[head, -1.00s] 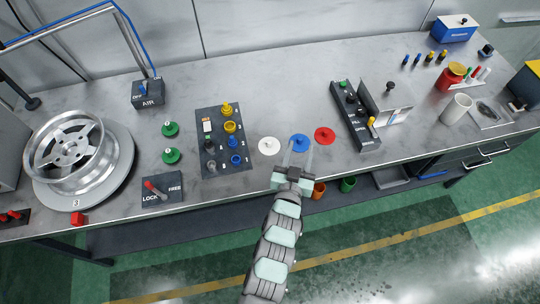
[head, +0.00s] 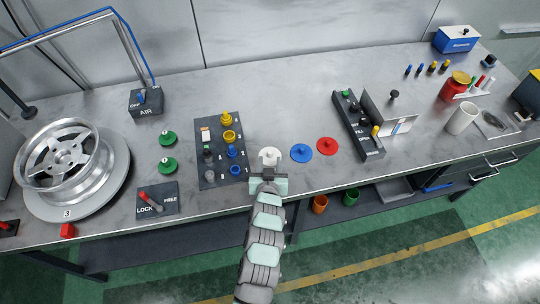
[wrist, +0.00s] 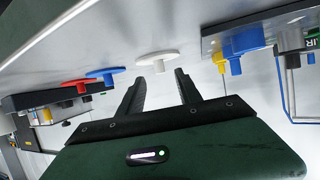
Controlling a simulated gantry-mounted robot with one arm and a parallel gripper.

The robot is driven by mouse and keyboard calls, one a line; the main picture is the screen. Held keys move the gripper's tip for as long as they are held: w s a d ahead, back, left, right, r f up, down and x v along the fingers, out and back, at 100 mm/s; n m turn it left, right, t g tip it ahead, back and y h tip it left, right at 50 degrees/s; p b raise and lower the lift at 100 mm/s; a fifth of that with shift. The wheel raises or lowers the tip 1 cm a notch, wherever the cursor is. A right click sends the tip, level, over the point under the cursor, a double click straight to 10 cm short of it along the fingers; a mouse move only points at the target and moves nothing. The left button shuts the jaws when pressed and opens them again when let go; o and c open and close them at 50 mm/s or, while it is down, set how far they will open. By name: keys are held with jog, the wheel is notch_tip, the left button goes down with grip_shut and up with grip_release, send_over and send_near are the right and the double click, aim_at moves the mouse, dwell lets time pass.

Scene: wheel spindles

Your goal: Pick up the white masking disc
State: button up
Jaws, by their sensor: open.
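The white masking disc (head: 269,154) lies on the bench, left of the blue disc (head: 301,152) and the red disc (head: 327,146). My gripper (head: 268,166) is at the near side of the white disc and covers part of it in the head view. In the wrist view my gripper (wrist: 156,88) is open and empty, its two fingers apart. The white disc (wrist: 157,58) with its small knob shows just beyond the gap between the fingertips. Whether the fingers are level with the knob, I cannot tell.
A dark panel (head: 209,177) with several coloured plugs stands left of the white disc. A dark switch box (head: 367,143) stands right of the red disc. A wheel (head: 62,155) is at the far left. Bare bench lies behind the discs.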

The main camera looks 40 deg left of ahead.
aim_at(270, 152)
jog(key=x, duration=0.4)
jog(key=shift+w+a+r, duration=0.1)
jog(key=shift+w+a, duration=0.1)
grip_shut()
dwell(0.4)
